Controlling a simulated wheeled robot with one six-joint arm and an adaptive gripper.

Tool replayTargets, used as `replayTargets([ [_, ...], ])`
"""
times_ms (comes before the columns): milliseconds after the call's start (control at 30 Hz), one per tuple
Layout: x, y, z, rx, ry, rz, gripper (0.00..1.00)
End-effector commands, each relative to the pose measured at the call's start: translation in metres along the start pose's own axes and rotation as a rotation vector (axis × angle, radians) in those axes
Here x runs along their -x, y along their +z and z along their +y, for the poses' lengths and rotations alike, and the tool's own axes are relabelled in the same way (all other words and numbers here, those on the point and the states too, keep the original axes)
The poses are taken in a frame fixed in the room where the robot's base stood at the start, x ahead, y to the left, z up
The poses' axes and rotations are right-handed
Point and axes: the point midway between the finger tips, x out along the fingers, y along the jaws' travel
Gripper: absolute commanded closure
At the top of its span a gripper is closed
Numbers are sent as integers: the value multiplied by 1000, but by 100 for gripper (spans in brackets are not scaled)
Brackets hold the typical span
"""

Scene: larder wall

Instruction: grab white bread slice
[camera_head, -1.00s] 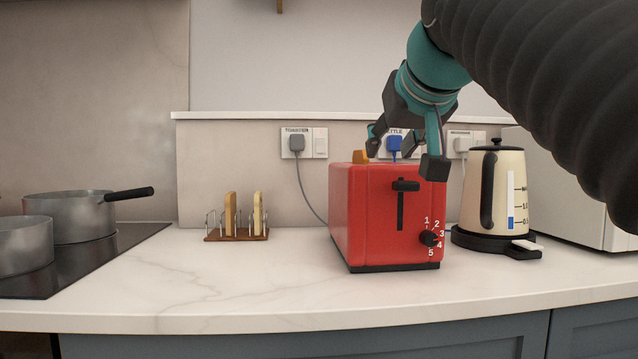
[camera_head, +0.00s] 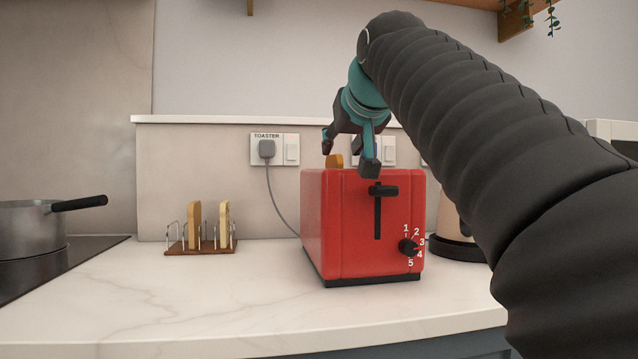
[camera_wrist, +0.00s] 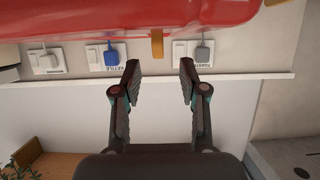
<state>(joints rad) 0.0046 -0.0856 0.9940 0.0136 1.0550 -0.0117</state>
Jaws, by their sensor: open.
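A browned bread slice (camera_head: 334,160) sticks up from the top of the red toaster (camera_head: 340,225). Its edge also shows in the wrist view (camera_wrist: 157,43). The wooden rack (camera_head: 175,247) holds a tan slice (camera_head: 195,225) and a paler, whiter slice (camera_head: 224,225), both upright. My gripper (camera_head: 348,159) is open and empty above the toaster, its fingers close to the toaster top and the slice there. In the wrist view the fingers (camera_wrist: 159,70) are apart, with that slice beyond the gap between them. The lower part of the toaster's slice is hidden.
A pan (camera_head: 30,228) stands on the dark hob at left. A cream kettle (camera_head: 450,220) is partly hidden behind my arm. Sockets and a toaster cable (camera_head: 280,200) are on the wall behind. The counter (camera_head: 180,305) in front of the rack is clear.

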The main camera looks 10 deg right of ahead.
Motion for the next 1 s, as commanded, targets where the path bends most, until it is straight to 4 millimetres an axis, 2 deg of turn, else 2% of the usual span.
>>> replayTargets([
  [133, -11, 1, 0, 0, -1, -2, 57],
  [400, -47, 1, 2, 1, -2, -2, 57],
  [667, -51, 0, 2, 1, -2, 0, 57],
  [700, -51, 0, 2, 1, -2, 0, 62],
  [800, -51, 0, 2, 1, -2, 0, 87],
  [867, -51, 0, 2, 1, -2, 0, 100],
  [1000, -51, 0, 2, 1, -2, 0, 100],
])
